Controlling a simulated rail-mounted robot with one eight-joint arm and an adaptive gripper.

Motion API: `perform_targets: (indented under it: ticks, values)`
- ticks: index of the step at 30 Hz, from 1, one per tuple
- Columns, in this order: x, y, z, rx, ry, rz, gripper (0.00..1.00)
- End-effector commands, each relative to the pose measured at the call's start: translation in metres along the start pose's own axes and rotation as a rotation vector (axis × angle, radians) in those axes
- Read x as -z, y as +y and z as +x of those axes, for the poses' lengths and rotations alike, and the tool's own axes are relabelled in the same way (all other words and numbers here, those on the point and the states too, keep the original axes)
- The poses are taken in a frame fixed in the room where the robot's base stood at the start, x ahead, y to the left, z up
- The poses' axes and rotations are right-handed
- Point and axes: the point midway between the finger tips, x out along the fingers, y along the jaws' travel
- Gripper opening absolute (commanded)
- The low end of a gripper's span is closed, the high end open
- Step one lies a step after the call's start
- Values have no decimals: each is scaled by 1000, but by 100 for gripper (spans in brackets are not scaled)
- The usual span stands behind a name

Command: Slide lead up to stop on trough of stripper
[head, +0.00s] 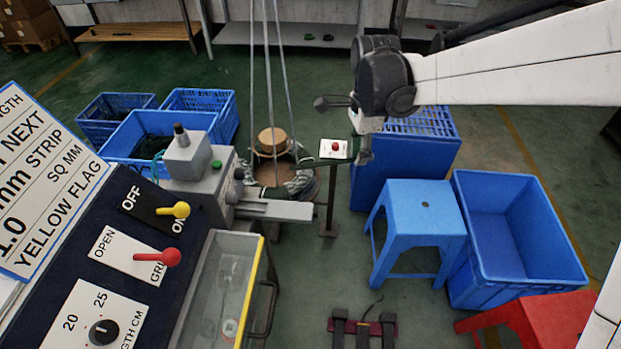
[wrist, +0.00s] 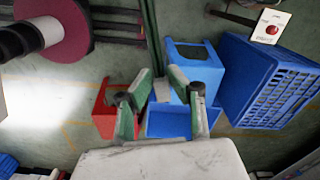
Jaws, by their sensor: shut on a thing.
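The stripper is the grey machine (head: 198,172) at the left in the head view, with a green button on it. A pale grey bar, which looks like its trough (head: 275,210), sticks out to the right. My gripper (head: 360,150) is right of the stripper and apart from it, above the floor. A thin dark green strip, which looks like the lead (head: 308,162), runs left from my gripper. In the wrist view my gripper (wrist: 160,80) has its fingers closed on the strip (wrist: 153,38), which runs upward from between them. The lead's end and the stop are not clear.
A white box with a red button (head: 334,148) stands on a post near my gripper. A control panel (head: 130,260) fills the lower left. Hanging cords (head: 268,80) pass behind the trough. A blue stool (head: 418,208) and blue crate (head: 510,235) stand at right.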

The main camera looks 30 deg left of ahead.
Motion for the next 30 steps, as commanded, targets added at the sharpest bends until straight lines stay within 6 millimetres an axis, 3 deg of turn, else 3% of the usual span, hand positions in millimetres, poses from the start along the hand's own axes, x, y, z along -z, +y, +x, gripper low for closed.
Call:
perform_targets:
  ticks: [1, 6, 12, 17, 30]
  values:
    - [-25, -1, 15, 0, 0, 30, 0]
    - [-90, 4, 51, 0, -1, 166, 0]
    - [-132, 11, 75, -1, -2, 262, 0]
    - [-142, 14, 80, -1, -2, 290, 0]
    - [-143, 13, 81, -1, -2, 292, 0]
